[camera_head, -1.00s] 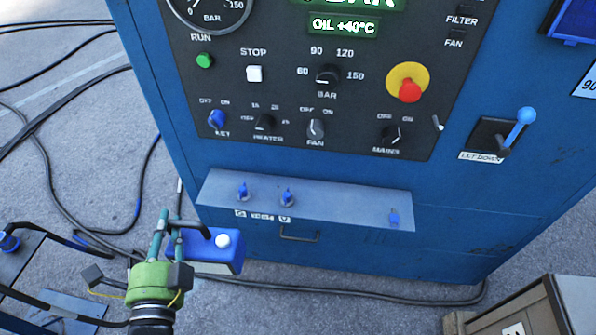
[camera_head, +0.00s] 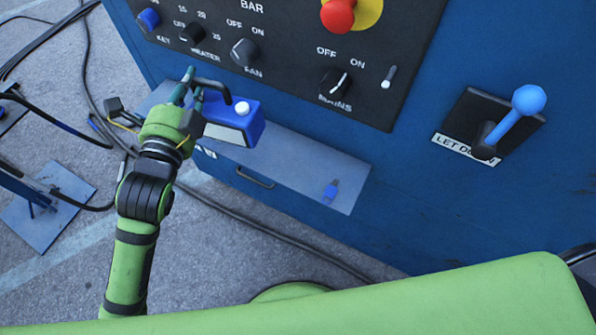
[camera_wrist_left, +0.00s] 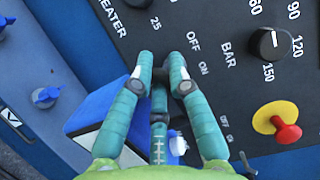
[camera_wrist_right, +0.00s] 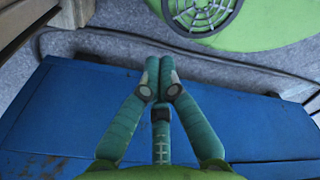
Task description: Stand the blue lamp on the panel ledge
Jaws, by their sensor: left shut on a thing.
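The blue lamp (camera_head: 240,121) is a box with a white top button, a pale underside and a dark handle. My left gripper (camera_head: 190,84) is shut on its handle. The lamp hangs over the left part of the panel ledge (camera_head: 290,160) and hides that part; contact cannot be told. In the left wrist view, the lamp's blue body (camera_wrist_left: 91,108) lies behind my left gripper's fingers (camera_wrist_left: 160,75). My right gripper (camera_wrist_right: 160,78) has its fingers together, with nothing seen between them, in front of a blue surface.
In the left wrist view, two blue fittings (camera_wrist_left: 45,97) show at left. The knob panel (camera_head: 290,62) rises behind the ledge. The let-down lever (camera_head: 510,120) juts out right.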

